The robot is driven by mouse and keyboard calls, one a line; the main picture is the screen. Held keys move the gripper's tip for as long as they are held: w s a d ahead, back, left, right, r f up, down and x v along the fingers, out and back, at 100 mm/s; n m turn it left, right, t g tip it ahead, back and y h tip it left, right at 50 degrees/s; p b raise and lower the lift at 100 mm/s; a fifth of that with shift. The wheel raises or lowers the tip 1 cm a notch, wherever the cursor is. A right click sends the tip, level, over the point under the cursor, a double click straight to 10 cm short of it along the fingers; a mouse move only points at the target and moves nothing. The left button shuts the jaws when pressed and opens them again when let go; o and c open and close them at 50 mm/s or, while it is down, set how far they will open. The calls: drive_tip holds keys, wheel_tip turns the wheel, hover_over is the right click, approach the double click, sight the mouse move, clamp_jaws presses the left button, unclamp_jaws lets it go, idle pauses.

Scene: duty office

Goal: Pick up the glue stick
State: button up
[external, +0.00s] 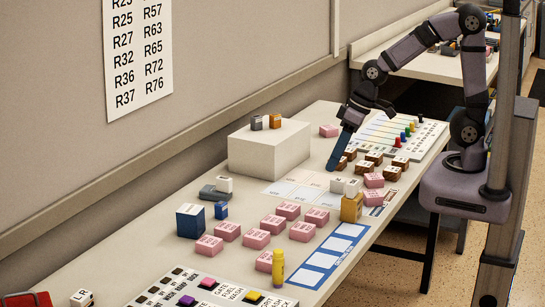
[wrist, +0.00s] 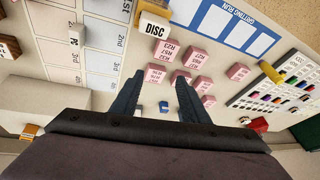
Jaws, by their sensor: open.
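The glue stick appears to be the yellow cylinder (external: 277,268) standing upright near the front of the table, beside the pink blocks. It also shows in the wrist view (wrist: 271,72), at the right and well off to the side of my fingers. My gripper (external: 332,166) is over the middle of the table, apart from the yellow cylinder. In the wrist view my gripper (wrist: 160,84) has its two blue fingers spread, with nothing held between them.
Several pink blocks (external: 257,238) lie around the yellow cylinder. A blue-and-white strip (external: 328,258) and a marked board (external: 215,290) flank it. A white box (external: 268,150) stands by the wall. A tan holder (external: 351,208) and brown blocks (external: 374,158) are near my gripper.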

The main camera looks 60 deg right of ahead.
drive_tip(key=w+a+r+n+t+y+b, duration=0.1)
drive_tip(key=w+a+t+y, duration=0.15)
drive_tip(key=a, duration=1.25)
drive_tip(key=w+a+r+n+t+y+b, duration=0.15)
drive_tip(key=w+a+t, duration=0.25)
drive_tip(key=a, duration=1)
drive_tip(key=s+a+f+m+t+h+b, duration=0.1)
drive_tip(key=s+a+t, duration=0.3)
drive_tip(key=s, duration=0.4)
drive_tip(key=s+a+f+m+t+h+b, duration=0.1)
drive_tip(key=s+a+f+t+b, duration=0.15)
drive_tip(key=s, duration=0.65)
approach(278, 259)
drive_tip(key=w, duration=0.1)
drive_tip(key=w+p, duration=0.1)
drive_tip(key=w, duration=0.1)
drive_tip(key=shift+d+f+t, duration=0.1)
drive_tip(key=shift+d+t, duration=0.15)
drive_tip(key=shift+t, duration=0.05)
drive_tip(key=shift+f, duration=0.35)
drive_tip(key=shift+p+x, duration=0.5)
drive_tip(key=shift+x, duration=0.9)
drive_tip(key=shift+p+x, duration=0.75)
drive_tip(key=shift+x, duration=1.55)
drive_tip(key=shift+f, duration=0.15)
